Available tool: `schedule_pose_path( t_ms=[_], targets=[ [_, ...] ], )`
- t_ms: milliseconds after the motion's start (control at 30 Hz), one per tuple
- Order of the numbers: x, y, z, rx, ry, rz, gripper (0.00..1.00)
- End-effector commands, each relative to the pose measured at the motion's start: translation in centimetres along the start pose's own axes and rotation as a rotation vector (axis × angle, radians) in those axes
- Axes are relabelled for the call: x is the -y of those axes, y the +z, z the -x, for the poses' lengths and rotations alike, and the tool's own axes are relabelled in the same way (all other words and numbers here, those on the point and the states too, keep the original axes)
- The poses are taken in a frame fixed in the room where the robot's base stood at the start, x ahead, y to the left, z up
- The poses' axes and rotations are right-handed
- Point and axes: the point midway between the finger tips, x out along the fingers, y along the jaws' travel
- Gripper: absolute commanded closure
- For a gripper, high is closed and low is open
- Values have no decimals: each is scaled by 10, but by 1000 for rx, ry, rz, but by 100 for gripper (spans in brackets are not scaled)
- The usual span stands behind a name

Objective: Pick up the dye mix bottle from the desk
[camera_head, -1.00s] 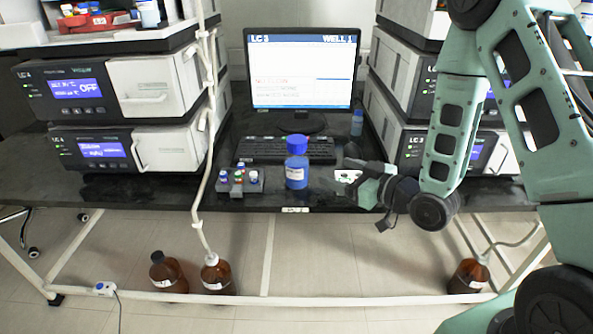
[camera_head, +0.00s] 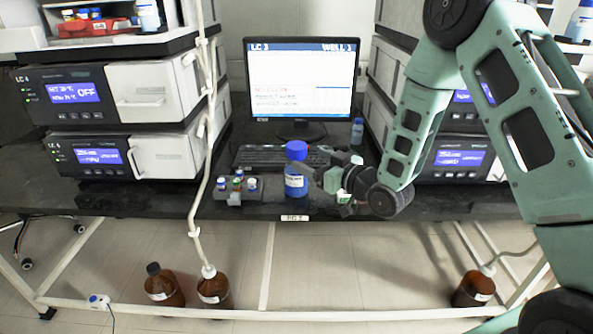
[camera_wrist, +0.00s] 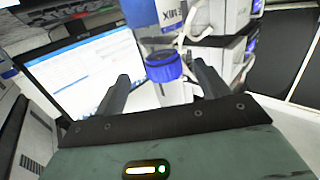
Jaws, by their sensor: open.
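The dye mix bottle (camera_head: 296,180) stands upright on the dark desk (camera_head: 130,198), with blue contents, a white label and a blue cap. My gripper (camera_head: 314,177) is just to its right, at body height, fingers pointing left at it. In the wrist view, the bottle (camera_wrist: 163,66) appears cap-down, with part of its label at the top edge. There my gripper (camera_wrist: 160,78) has its two fingers apart, with the cap seen between them. I cannot tell whether a finger touches the bottle.
A grey rack (camera_head: 238,195) of small vials stands close left of the bottle. The keyboard (camera_head: 265,156) and monitor (camera_head: 302,80) are behind it. A smaller blue-capped bottle (camera_head: 357,131) stands at the back right. Stacked instruments (camera_head: 98,155) flank both sides; a white tube (camera_head: 205,150) hangs at left.

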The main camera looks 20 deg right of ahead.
Motion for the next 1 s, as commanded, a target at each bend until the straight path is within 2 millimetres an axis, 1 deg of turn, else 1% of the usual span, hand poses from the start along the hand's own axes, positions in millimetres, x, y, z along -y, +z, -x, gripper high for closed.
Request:
schedule_pose_path(
  t_ms=[33,233,400,533,633,833,867,900,967,1000],
  targets=[
    [1,0,-5,0,-2,0,26],
    [2,-3,-18,0,-1,0,26],
    [4,-10,-42,-1,-2,0,26],
    [4,-7,-57,0,0,0,26],
    [4,-7,-61,0,-1,0,26],
    [4,-7,-61,1,0,-1,26],
    [4,-7,-61,1,0,0,35],
    [4,-7,-61,1,0,0,46],
    [4,-7,-61,1,0,0,62],
    [4,-7,-61,1,0,0,74]
  ],
)
